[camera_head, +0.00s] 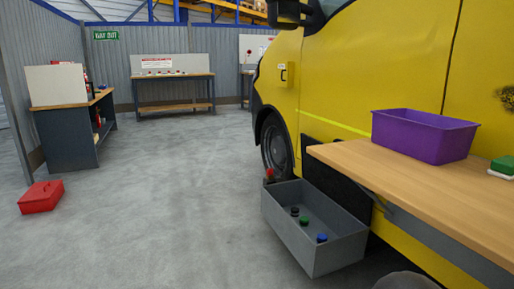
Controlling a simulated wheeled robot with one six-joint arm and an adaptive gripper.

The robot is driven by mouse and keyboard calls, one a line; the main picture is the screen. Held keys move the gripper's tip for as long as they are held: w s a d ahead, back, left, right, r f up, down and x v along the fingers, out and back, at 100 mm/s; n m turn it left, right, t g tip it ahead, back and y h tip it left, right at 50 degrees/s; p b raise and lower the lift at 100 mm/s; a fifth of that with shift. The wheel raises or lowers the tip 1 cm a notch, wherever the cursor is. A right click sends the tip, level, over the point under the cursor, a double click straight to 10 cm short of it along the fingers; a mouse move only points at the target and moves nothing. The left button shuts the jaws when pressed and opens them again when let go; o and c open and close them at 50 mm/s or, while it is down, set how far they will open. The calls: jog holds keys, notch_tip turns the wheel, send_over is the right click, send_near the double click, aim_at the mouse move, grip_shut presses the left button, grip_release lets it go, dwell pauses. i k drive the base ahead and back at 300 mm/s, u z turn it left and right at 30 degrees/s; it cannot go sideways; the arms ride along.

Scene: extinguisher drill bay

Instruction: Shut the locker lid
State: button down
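A grey open-topped metal box (338,257) sits low against the side of the yellow vehicle, and it looks like the locker. Its top is open, and small black, green and blue round pieces (304,221) show inside. A dark panel or opening (348,193) shows behind the box; I cannot tell whether it is the lid. A small red-topped piece (270,174) stands at the box's far left corner. My gripper is not in view.
A wooden shelf (400,188) juts from the yellow vehicle (345,75) at right, bearing a purple bin (425,137) and a green-and-white item (502,167). Workbenches (172,76) stand behind. The middle floor is clear.

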aim_at(342, 190)
jog(key=u, duration=0.55)
jog(key=k, duration=0.45)
jog(key=z, duration=0.95)
jog(key=i, duration=0.45)
jog(key=k, duration=0.45)
jog(key=u, duration=1.15)
jog(key=i, duration=2.55)
jog(key=z, duration=1.4)
jog(key=i, duration=0.5)
jog(key=z, duration=0.55)
